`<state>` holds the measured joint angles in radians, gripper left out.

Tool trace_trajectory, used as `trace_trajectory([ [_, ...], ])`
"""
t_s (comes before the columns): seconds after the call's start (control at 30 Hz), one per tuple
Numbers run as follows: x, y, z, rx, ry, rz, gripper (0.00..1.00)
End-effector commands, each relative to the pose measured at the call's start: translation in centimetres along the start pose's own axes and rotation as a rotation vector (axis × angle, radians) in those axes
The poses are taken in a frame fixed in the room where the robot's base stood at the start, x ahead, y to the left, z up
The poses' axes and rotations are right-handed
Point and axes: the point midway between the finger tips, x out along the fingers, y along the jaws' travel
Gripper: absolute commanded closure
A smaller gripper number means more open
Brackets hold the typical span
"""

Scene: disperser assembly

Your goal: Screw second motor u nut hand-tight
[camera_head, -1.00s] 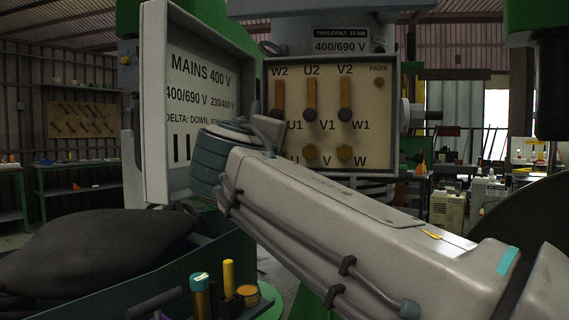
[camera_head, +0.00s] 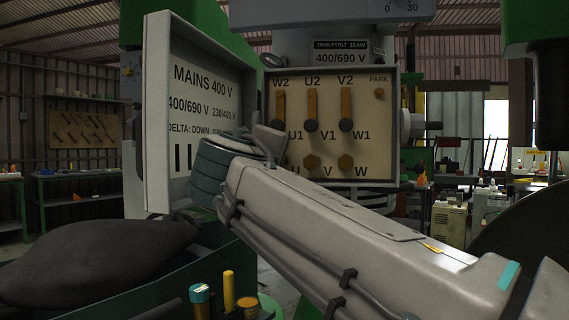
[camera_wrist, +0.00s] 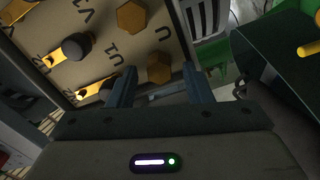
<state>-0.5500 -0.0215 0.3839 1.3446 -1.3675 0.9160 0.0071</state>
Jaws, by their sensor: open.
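The terminal box (camera_head: 385,140) stands open ahead with three brass links and dark nuts on its upper studs. Brass hex nuts sit on V (camera_head: 312,162) and W (camera_head: 345,162); my arm hides the U position in the head view. In the wrist view the U nut (camera_wrist: 159,68) is on the panel beside the U label, with the V nut (camera_wrist: 131,16) farther up. My gripper (camera_wrist: 160,72) is open, its two fingertips on either side of the U nut in the picture. I cannot tell whether they reach around it or touch it.
The box's open lid (camera_head: 155,110) stands on the left, close to my wrist. A dark bag (camera_head: 95,265) lies in a green tray at lower left, near a yellow-handled tool (camera_head: 228,290). Benches (camera_head: 75,180) stand farther back.

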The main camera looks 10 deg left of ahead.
Motion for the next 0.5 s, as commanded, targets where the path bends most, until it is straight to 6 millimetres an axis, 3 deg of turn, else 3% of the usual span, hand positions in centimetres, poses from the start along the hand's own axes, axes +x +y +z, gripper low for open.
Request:
trace_trajectory([
  [0.17, -1.4, 0.1, -0.1, 0.0, 0.002, 0.001, 0.55],
  [0.5, -8.9, 0.2, -0.1, -0.001, 0.004, 0.002, 0.55],
])
